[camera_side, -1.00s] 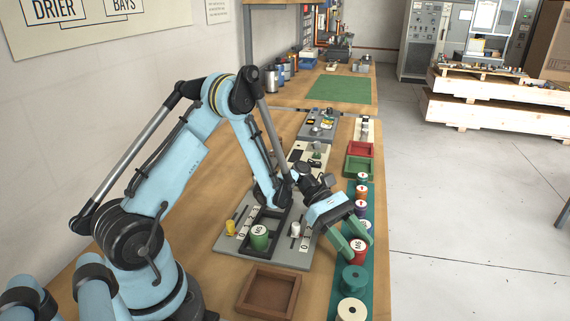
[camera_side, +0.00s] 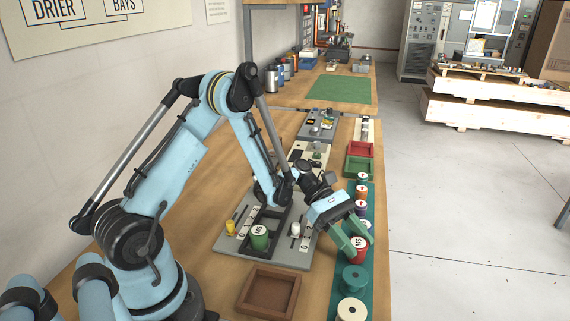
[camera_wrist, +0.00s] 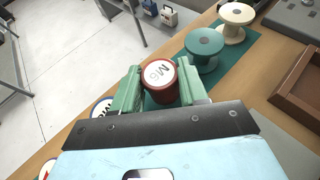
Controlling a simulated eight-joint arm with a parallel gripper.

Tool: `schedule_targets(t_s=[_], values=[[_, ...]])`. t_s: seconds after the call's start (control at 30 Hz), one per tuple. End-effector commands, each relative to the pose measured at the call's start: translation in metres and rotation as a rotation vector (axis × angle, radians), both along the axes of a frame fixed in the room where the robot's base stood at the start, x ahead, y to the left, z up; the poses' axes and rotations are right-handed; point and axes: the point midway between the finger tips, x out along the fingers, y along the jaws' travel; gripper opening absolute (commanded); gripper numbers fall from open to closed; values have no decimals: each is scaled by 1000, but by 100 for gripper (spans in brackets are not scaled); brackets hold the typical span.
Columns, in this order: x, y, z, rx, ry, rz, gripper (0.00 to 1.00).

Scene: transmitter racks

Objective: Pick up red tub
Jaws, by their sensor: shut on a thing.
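The red tub (camera_side: 358,252) is a small round container with a white lid marked M6. It stands on the green mat (camera_side: 368,200) along the right side of the bench. My gripper (camera_side: 355,243) is shut on the red tub, with a green finger on each side of it. In the wrist view the red tub (camera_wrist: 160,82) sits between the two green fingers of my gripper (camera_wrist: 160,90). The tub looks upright, and I cannot tell whether its base is clear of the mat.
A green spool (camera_side: 354,279) and a cream spool (camera_side: 351,312) stand in front of the tub. Several other tubs stand behind it. A green tub (camera_side: 259,238) sits in the grey fixture (camera_side: 290,256) to the left. A brown tray (camera_side: 243,292) lies at the front.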

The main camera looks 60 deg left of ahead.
Motion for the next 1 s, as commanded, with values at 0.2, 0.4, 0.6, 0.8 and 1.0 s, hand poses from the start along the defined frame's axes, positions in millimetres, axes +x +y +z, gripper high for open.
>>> schedule_targets(t_s=[0.2, 0.4, 0.6, 0.8, 1.0], values=[[0, 0, 25, -1, 0, 0, 10], [-19, -22, 50, 0, -1, -4, 10], [-41, -50, 71, 0, -1, -4, 10], [-59, -72, 88, 0, 0, -2, 10], [-69, -86, 99, 0, -1, -1, 10]])
